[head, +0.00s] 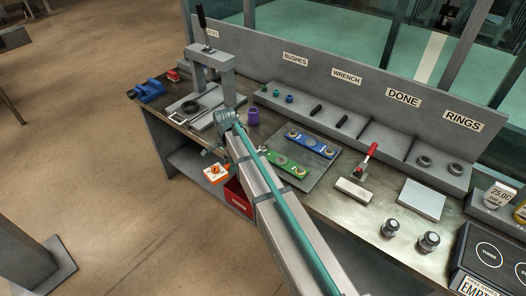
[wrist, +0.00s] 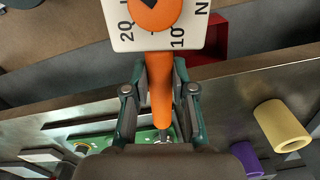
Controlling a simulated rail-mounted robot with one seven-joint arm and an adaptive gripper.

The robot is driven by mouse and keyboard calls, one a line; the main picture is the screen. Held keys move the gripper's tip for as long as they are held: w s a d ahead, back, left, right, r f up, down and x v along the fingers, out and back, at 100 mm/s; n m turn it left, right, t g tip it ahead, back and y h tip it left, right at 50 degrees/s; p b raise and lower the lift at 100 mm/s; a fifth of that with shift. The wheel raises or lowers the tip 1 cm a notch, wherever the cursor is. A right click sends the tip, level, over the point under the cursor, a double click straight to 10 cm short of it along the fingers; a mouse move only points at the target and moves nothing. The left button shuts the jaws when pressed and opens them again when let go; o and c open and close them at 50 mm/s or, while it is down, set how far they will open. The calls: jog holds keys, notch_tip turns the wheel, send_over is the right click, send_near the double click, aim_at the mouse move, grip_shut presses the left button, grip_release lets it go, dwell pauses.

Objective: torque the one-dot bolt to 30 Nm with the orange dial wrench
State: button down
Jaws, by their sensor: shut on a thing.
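My gripper (wrist: 160,105) is shut on the orange handle of the dial wrench (wrist: 160,85). The wrench's white dial face, with 20 and 10 marks, fills the top of the wrist view, partly cut off. In the head view the wrench (head: 215,173) hangs out near the bench's front edge, left of the green plate (head: 291,165). The green plate also shows below my gripper in the wrist view (wrist: 139,136), with a silver bolt by the handle's lower end; contact cannot be told. A blue plate (head: 308,143) with bolts lies behind. The one-dot mark is too small to tell.
A purple bush (head: 253,116) stands left of the plates; a yellow cylinder (wrist: 282,125) shows in the wrist view. A red bin (head: 238,197) is below the bench edge. A grey press (head: 210,75) and a red-handled clamp (head: 365,163) rise above the bench.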

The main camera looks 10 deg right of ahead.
jog(key=shift+s, duration=0.1)
jog(key=shift+r+p, duration=1.55)
jog(key=shift+r, duration=1.15)
dwell(1.9)
jog(key=shift+r+p, duration=0.6)
jog(key=shift+r, duration=1.3)
